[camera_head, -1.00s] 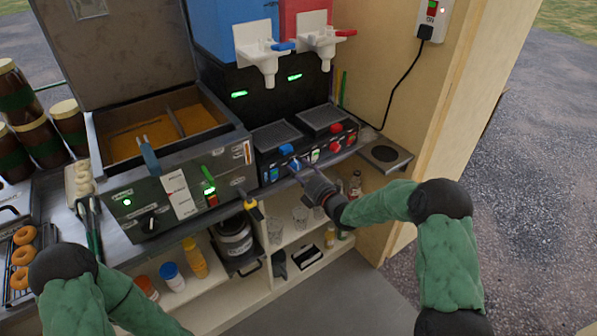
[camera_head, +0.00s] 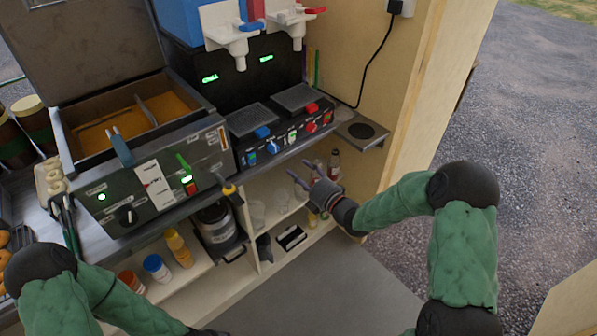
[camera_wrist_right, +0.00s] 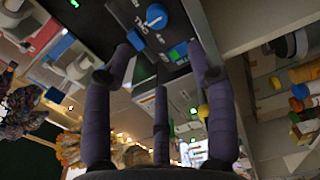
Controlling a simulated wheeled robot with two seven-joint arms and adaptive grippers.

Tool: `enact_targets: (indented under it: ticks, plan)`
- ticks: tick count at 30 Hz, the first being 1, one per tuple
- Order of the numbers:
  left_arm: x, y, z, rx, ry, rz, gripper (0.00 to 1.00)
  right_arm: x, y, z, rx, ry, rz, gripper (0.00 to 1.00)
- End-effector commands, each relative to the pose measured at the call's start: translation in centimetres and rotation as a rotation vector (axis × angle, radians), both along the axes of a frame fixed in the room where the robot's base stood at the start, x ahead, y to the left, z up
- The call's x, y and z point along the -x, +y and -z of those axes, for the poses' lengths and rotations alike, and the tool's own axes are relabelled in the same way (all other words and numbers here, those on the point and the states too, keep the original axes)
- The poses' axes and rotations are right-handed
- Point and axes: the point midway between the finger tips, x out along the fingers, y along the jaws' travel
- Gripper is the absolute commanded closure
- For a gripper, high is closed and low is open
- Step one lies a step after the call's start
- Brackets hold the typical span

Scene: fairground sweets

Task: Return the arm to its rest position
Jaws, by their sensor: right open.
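My right gripper (camera_head: 301,178) is in the head view, in front of the counter and below the front edge of the slush machine's panel (camera_head: 288,143). Its purple fingers are spread and hold nothing. In the right wrist view the fingers (camera_wrist_right: 155,85) show apart, with the knobs and switches of the panel beyond them. My right arm, in a green sleeve, reaches in from the right. My left arm comes in at the lower left in its green sleeve; its gripper is out of view.
The fryer (camera_head: 130,190) stands left on the counter, its lid up. Shelves beneath hold a dark pot (camera_head: 216,223), an orange bottle (camera_head: 179,248) and a white jar with blue lid (camera_head: 157,268). A small shelf (camera_head: 361,133) juts from the wall at right. The floor (camera_head: 310,285) is clear.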

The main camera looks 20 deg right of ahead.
Motion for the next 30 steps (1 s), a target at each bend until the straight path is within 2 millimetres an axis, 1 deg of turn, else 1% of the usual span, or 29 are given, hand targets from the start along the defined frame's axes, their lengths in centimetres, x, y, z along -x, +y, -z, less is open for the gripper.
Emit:
enact_targets:
  ticks: [10,12,14,17,19,20,21,23,24,26,27,29,30]
  plan:
    - [0.0,0.0,0.0,0.000,0.000,0.000,0.60,0.0,0.0,0.1,-0.003,0.003,0.000,0.43]
    - [0.0,0.0,-0.1,0.000,0.000,0.000,0.60,0.0,0.2,0.6,-0.028,0.032,0.003,0.43]
    - [0.0,0.0,-0.4,0.000,0.000,0.000,0.60,0.1,0.6,1.7,-0.080,0.089,0.012,0.43]
    - [0.0,0.0,-0.9,0.000,0.000,0.000,0.60,0.7,1.6,5.1,-0.234,0.262,0.048,0.43]
    - [0.0,0.0,-1.5,0.000,0.000,0.000,0.60,1.7,2.8,8.3,-0.380,0.428,0.095,0.43]
    - [0.0,0.0,-1.7,0.000,0.000,0.000,0.60,2.3,3.3,9.8,-0.447,0.504,0.122,0.43]
    - [0.0,0.0,-2.0,0.000,0.000,0.000,0.60,3.3,4.0,11.7,-0.535,0.607,0.164,0.43]
    - [0.0,0.0,-2.4,0.000,0.000,0.000,0.60,5.1,5.2,14.5,-0.662,0.757,0.234,0.43]
    - [0.0,0.0,-2.7,0.000,0.000,0.000,0.60,6.5,6.0,16.3,-0.745,0.856,0.290,0.43]
    - [0.0,0.0,-3.1,0.000,0.000,0.000,0.60,9.0,7.2,18.7,-0.862,1.000,0.383,0.43]
    - [0.0,0.0,-3.4,0.000,0.000,0.000,0.60,10.8,8.0,20.3,-0.936,1.095,0.453,0.43]
    - [0.0,0.0,-3.8,0.000,0.000,0.000,0.60,13.8,9.3,22.3,-1.041,1.228,0.572,0.43]
    - [0.0,0.0,-4.1,0.000,0.000,0.000,0.60,15.9,10.1,23.4,-1.105,1.313,0.658,0.43]
